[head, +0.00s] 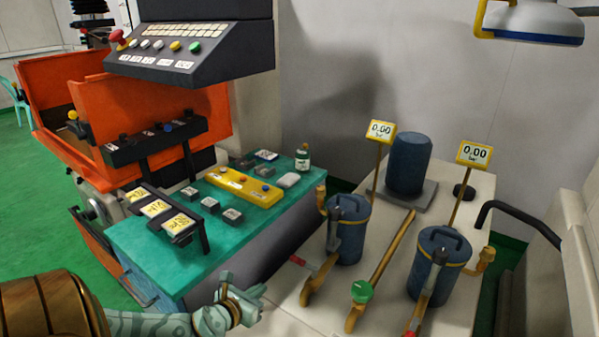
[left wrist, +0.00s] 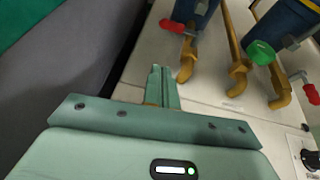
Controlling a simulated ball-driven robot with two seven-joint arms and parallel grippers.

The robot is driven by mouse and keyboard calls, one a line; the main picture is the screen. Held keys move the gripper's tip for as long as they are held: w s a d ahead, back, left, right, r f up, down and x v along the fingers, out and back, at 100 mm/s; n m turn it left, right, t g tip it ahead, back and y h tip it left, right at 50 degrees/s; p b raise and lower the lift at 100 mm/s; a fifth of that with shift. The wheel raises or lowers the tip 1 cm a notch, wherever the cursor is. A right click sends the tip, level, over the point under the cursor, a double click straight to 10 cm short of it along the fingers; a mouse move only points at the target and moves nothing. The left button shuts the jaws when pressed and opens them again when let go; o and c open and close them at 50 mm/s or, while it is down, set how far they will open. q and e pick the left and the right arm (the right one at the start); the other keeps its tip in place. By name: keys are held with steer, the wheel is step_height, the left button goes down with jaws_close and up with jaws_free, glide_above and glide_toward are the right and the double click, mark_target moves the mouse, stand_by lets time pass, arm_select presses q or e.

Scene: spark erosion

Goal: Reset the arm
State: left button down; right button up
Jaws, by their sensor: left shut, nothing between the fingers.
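My left gripper (head: 246,296) comes in from the lower left in the head view, between the teal-topped bench (head: 165,262) and the pale filter bench (head: 295,312). In the left wrist view the left gripper (left wrist: 163,88) has its fingers together and holds nothing. It is apart from the brass pipes and the red-handled valve (left wrist: 176,26) ahead of it. My right gripper is not in view.
Two blue canisters (head: 347,228) (head: 436,262) with brass pipes and a green knob (head: 362,291) stand on the pale bench. Two 0.00 displays (head: 380,130) (head: 474,153) rise behind. A control panel (head: 190,50) and orange machine (head: 110,110) stand at upper left.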

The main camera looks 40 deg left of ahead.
arm_select(q)
steer(key=s+d+r+n+g+y, duration=0.1)
steer(key=s+d+r+n+g, duration=0.4)
steer(key=n, duration=0.8)
steer(key=s+d+r+n+g+y, duration=0.1)
steer(key=s+d+r+n+g, duration=0.15)
steer(key=s+d+n, duration=0.85)
steer(key=s+d+f+n+g+h, duration=0.1)
steer(key=s+d+f+n+h, duration=0.1)
steer(key=f, duration=1.2)
steer(key=s+d+f+n+g+h, duration=0.1)
steer(key=s+d+f+g, duration=0.1)
steer(key=f, duration=1.2)
steer(key=s+f+n+g, duration=0.1)
steer(key=s+f, duration=0.5)
steer(key=s, duration=0.3)
steer(key=s+f+n+g+h, duration=0.1)
steer(key=s+f+n, duration=0.1)
steer(key=s+f, duration=0.4)
steer(key=s, duration=0.3)
steer(key=shift+s+a+f+h, duration=0.3)
steer(key=c, duration=2.1)
jaws_free()
steer(key=shift+c, duration=0.2)
